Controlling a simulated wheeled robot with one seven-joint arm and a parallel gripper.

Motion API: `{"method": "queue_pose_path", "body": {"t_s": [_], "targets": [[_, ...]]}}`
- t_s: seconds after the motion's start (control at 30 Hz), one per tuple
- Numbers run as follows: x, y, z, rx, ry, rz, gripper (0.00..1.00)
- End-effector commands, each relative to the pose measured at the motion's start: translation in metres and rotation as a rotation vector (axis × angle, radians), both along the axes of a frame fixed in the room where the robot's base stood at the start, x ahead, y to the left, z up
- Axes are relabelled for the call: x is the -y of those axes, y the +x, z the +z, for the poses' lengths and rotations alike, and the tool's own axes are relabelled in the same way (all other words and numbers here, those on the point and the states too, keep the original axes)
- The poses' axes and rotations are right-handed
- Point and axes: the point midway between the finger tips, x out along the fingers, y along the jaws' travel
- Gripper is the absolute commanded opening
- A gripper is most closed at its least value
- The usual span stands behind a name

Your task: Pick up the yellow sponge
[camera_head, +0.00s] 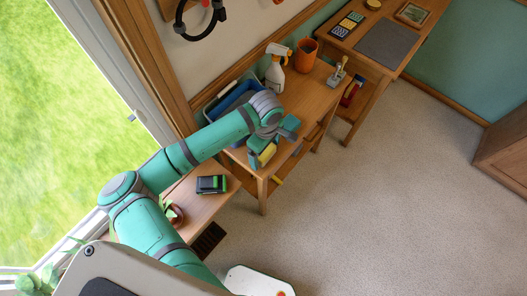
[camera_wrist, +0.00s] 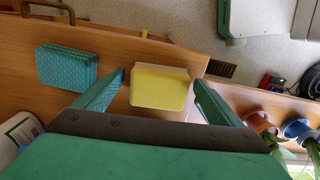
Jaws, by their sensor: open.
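The yellow sponge (camera_wrist: 158,88) lies on the wooden table near its edge, in the middle of the wrist view. My gripper (camera_wrist: 160,82) is open, with one green finger on each side of the sponge; I cannot tell how far above it the fingertips are. In the head view the sponge (camera_head: 266,154) shows as a yellow patch beside my gripper (camera_head: 271,146), partly hidden by it.
A stack of green sponges or cloths (camera_wrist: 66,68) lies left of the yellow sponge in the wrist view. A blue bin (camera_head: 232,98), a spray bottle (camera_head: 275,72) and an orange cup (camera_head: 305,56) stand on the table. Carpet (camera_head: 390,190) is open to the right.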

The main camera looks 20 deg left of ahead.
Motion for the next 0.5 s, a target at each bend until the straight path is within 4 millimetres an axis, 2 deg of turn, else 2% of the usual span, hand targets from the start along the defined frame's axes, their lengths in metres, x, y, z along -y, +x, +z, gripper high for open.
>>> {"method": "queue_pose_path", "body": {"t_s": [0.2, 0.23, 0.4, 0.5], "targets": [[-0.0002, -0.0003, -0.0015, 0.0, 0.0, 0.0, 0.89], [-0.0002, -0.0003, -0.0015, 0.0, 0.0, 0.0, 0.87], [-0.0002, -0.0003, -0.0013, 0.0, 0.0, 0.0, 0.46], [-0.0002, -0.0003, -0.0013, 0.0, 0.0, 0.0, 0.45]]}}
